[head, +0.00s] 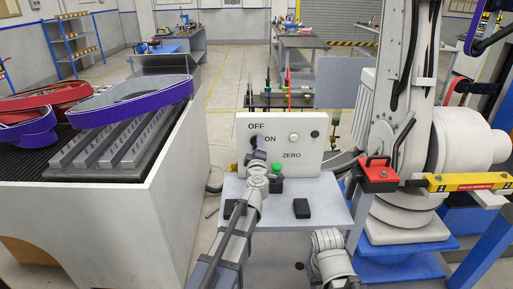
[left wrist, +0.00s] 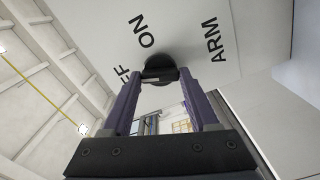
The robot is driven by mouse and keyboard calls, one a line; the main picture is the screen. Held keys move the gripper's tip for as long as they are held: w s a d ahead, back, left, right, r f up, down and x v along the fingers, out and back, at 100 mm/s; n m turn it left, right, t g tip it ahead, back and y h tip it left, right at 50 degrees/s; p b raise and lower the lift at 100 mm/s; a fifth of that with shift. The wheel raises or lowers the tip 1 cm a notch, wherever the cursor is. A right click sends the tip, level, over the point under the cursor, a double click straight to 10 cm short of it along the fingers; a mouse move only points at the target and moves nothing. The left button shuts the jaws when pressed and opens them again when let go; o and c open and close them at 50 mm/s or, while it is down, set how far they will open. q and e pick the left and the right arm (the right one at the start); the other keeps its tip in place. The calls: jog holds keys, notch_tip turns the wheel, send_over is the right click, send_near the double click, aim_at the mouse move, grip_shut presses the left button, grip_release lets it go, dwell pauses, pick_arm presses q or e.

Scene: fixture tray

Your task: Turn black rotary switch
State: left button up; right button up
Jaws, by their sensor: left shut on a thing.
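The black rotary switch (left wrist: 158,64) is on a white panel (head: 312,128) marked OFF, ON and ZERO in the head view. In the left wrist view its round knob and bar-shaped grip lie near the ON label. My left gripper (left wrist: 161,75) is shut on the switch's grip, one purple finger on each side. In the head view the left gripper (head: 257,156) reaches the panel just below ON and mostly hides the switch. Part of my right arm shows at the bottom of the head view; its fingers do not show.
A green button (head: 277,168) is close beside my left wrist. A black block (head: 301,208) sits on the grey shelf (head: 326,193) before the panel. A red box with a handle (head: 377,176) is to the right. A white-sided bin (head: 165,205) stands left.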

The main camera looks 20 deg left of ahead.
pick_arm(q)
jog(key=shift+n, duration=1.9)
jog(key=o, duration=1.4)
jog(key=v, duration=0.8)
